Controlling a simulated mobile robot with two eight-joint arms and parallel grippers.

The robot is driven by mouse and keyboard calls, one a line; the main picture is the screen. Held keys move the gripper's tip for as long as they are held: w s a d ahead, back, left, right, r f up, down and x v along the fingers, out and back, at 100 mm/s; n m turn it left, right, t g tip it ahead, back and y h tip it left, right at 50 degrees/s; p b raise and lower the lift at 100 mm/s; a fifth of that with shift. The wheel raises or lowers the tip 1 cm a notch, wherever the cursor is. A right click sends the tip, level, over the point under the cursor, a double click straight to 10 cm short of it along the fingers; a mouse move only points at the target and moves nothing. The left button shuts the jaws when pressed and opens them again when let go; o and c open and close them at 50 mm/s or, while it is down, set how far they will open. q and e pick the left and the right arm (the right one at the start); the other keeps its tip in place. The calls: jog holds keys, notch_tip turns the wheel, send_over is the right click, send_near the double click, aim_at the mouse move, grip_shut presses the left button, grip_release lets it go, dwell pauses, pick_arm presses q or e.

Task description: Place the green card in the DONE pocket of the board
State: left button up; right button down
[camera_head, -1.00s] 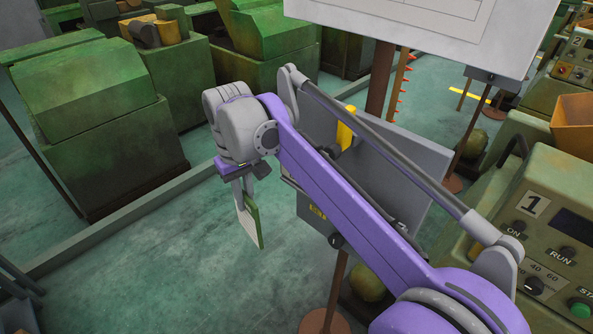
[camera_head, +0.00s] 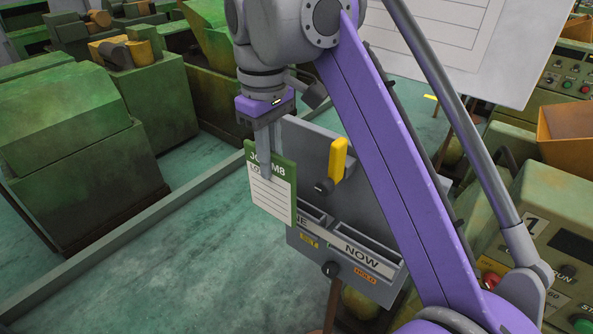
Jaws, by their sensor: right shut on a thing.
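The green card (camera_head: 272,194) has a green top band and a white lined face. My right gripper (camera_head: 265,160) is shut on its upper part, and the card hangs nearly upright, slightly tilted. Whether card and board touch I cannot tell. The pocket labelled NOW (camera_head: 362,254) is to its right and looks empty. My left gripper is not in view.
A yellow handle (camera_head: 339,158) stands out from the board above the pockets. My right arm covers the board's right side. Green machines (camera_head: 75,165) stand at left; a control console (camera_head: 560,225) is at right. The floor (camera_head: 180,265) at lower left is clear.

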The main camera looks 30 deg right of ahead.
jog(key=w+d, duration=0.3)
jog(key=d, duration=0.4)
notch_tip(320, 180, down, 7)
jog(key=b, duration=0.1)
jog(key=shift+s+a, duration=0.15)
jog(key=shift+a, duration=0.15)
jog(key=c, duration=1.3)
grip_release()
jog(key=shift+f, duration=0.2)
jog(key=o, duration=0.4)
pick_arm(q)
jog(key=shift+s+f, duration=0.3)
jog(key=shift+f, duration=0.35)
pick_arm(e)
jog(key=shift+r, duration=0.1)
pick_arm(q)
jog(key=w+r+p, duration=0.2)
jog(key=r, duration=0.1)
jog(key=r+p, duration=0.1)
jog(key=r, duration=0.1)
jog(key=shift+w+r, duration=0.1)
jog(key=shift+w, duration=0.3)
pick_arm(e)
notch_tip(320, 180, up, 12)
jog(key=shift+r, duration=0.1)
